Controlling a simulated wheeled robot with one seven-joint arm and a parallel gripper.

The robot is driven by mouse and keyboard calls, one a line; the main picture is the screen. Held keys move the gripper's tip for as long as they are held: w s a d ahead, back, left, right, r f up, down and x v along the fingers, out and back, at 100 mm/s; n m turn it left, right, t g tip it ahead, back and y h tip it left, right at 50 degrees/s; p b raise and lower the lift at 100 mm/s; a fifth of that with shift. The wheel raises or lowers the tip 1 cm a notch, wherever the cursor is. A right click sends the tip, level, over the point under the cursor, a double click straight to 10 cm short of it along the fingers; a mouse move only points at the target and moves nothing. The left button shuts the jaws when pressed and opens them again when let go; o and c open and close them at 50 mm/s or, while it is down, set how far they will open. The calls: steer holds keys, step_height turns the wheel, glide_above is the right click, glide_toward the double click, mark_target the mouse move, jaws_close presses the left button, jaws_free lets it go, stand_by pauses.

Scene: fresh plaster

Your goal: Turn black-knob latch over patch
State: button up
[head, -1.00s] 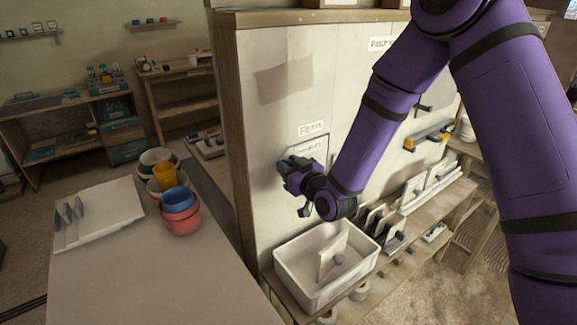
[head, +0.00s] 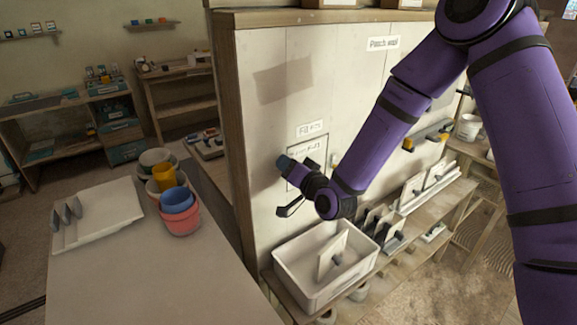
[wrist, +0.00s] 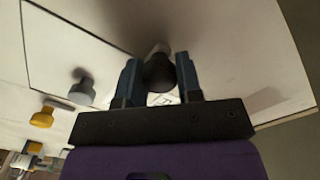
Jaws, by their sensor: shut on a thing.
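In the wrist view a black knob (wrist: 158,74) sits between the two blue-grey fingers of my gripper (wrist: 158,80), which is shut on it. A pale piece shows just behind the knob. In the head view my gripper (head: 285,164) is against the pale upright panel, and its fingers hide the knob. A thin-outlined rectangle with a lettered label (head: 308,151) lies right behind and above the gripper; its lower part is partly covered. I cannot tell how the latch lies over it.
The wrist view shows a grey knob (wrist: 82,92) and a yellow knob (wrist: 42,118) to the left. In the head view a white bin (head: 300,285) stands below the gripper. A table with stacked buckets (head: 180,210) is at the left.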

steer(key=shift+m, duration=0.4)
steer(key=o, duration=0.9)
steer(key=shift+o, duration=0.2)
steer(key=v, duration=1.1)
steer(key=shift+w, duration=0.15)
